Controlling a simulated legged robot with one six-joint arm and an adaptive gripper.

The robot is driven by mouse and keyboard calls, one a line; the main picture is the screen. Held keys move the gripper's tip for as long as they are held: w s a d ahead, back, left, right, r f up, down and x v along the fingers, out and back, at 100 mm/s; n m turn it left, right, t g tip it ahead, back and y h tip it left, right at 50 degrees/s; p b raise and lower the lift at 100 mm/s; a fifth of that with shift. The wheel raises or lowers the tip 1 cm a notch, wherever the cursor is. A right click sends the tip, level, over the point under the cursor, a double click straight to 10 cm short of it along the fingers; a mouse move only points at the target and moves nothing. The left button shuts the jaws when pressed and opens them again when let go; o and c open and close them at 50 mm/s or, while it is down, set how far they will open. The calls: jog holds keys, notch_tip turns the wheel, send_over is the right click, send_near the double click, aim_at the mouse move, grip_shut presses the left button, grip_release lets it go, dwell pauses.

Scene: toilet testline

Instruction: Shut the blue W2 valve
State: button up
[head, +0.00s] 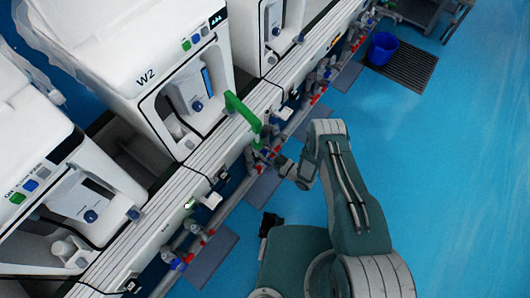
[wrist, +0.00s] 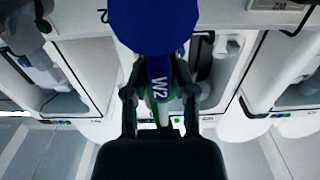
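The blue W2 valve shows large in the wrist view, with a round blue part (wrist: 153,22) at the top and a blue handle marked W2 (wrist: 160,78) below it. My gripper (wrist: 160,72) has its two dark fingers apart, one on each side of the handle. I cannot tell whether the fingertips touch it. In the head view my gripper (head: 281,166) is low beside the pipe row, by the W2 unit (head: 146,78). The blue valve is not clearly visible there, and my arm and the pipes hide the fingertips.
A green bar (head: 242,110) stands out from the rail just above my gripper. Pipes with red and blue fittings (head: 320,80) run along the units. Blue floor (head: 440,170) is clear to the right. A blue bucket (head: 382,48) stands by a dark grate (head: 409,68) at the back.

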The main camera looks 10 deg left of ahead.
grip_shut()
jog(key=shift+m, duration=0.3)
jog(key=m, duration=0.3)
jog(key=shift+w, duration=0.1)
jog(key=m, duration=0.5)
jog(key=shift+w+d+m, duration=0.1)
jog(key=shift+w+m, duration=0.05)
jog(key=shift+m, duration=0.25)
jog(key=m, duration=0.4)
jog(key=shift+w+f+m, duration=0.1)
jog(key=shift+f+m, duration=0.05)
jog(key=shift+m, duration=0.15)
jog(key=shift+d+f+m, duration=0.1)
jog(key=shift+m, duration=1.9)
